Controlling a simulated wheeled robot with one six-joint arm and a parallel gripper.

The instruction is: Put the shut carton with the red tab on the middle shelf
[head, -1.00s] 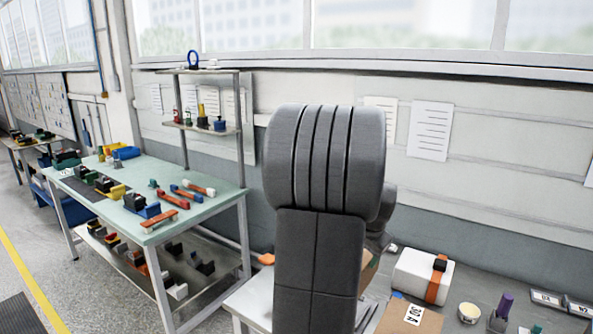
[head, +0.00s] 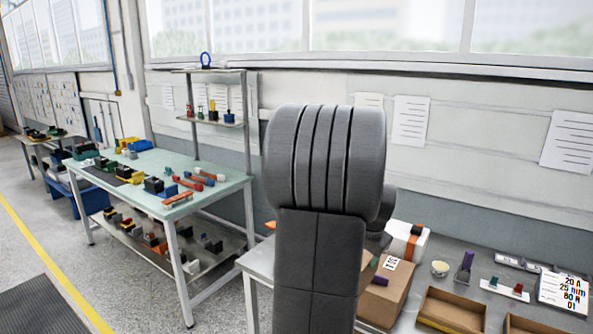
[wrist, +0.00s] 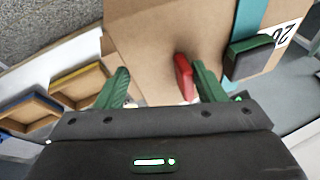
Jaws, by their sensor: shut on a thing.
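In the wrist view a brown carton (wrist: 155,40) with a teal band fills the upper middle. It bears a red tab (wrist: 184,78), a dark green block (wrist: 250,57) and a white label ending the view at right. My gripper (wrist: 162,86) has its green fingers set apart, shut on this carton; the red tab lies between them, close to the right finger. In the head view my arm hides the gripper.
At left stands a green-topped bench (head: 150,165) with several parts, a low shelf (head: 215,260) and an upright rack with a small shelf (head: 228,124). At right, a grey table holds open trays (head: 455,312) and a white box with an orange band (head: 410,240). Floor is clear at left.

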